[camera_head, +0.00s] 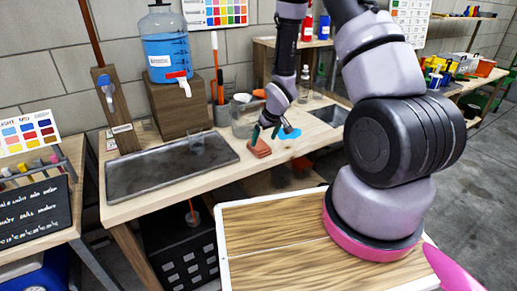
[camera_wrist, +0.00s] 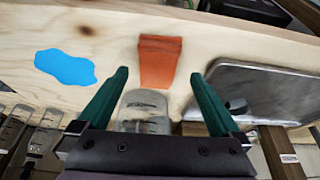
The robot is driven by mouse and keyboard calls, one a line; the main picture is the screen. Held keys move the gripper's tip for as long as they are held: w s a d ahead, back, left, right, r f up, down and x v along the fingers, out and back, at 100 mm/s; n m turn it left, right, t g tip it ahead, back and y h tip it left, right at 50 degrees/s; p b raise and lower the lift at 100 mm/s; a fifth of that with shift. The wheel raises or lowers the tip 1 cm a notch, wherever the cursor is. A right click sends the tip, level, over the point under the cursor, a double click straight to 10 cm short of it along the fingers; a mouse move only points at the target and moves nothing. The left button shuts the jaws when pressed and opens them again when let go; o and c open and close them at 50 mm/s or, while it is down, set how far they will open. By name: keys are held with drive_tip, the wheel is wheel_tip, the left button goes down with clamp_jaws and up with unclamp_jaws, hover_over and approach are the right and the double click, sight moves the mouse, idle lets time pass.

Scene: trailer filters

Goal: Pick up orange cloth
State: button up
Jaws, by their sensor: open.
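The orange cloth (camera_head: 260,148) is a small folded reddish-orange piece lying on the wooden counter near its front edge. In the wrist view the cloth (camera_wrist: 160,60) shows beyond and between my fingertips, with bare wood around it. My gripper (camera_head: 266,132) is just above and behind the cloth in the head view, pointing down. In the wrist view my gripper (camera_wrist: 159,75) has its two green fingers wide apart, with nothing held between them. The cloth looks apart from the fingers, though the exact height gap cannot be told.
A blue puddle (camera_head: 291,133) lies right of the cloth. A clear container (camera_head: 242,118) stands behind the gripper; a sink basin (camera_head: 331,115) is to the right.

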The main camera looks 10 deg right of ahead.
sight(260, 146)
drive_tip(key=x, duration=0.5)
drive_tip(key=shift+w+a+f, duration=0.1)
drive_tip(key=shift+w+f, duration=0.1)
drive_tip(key=shift+w, duration=0.2)
drive_tip(key=c, duration=1.3)
drive_tip(key=shift+r, duration=0.15)
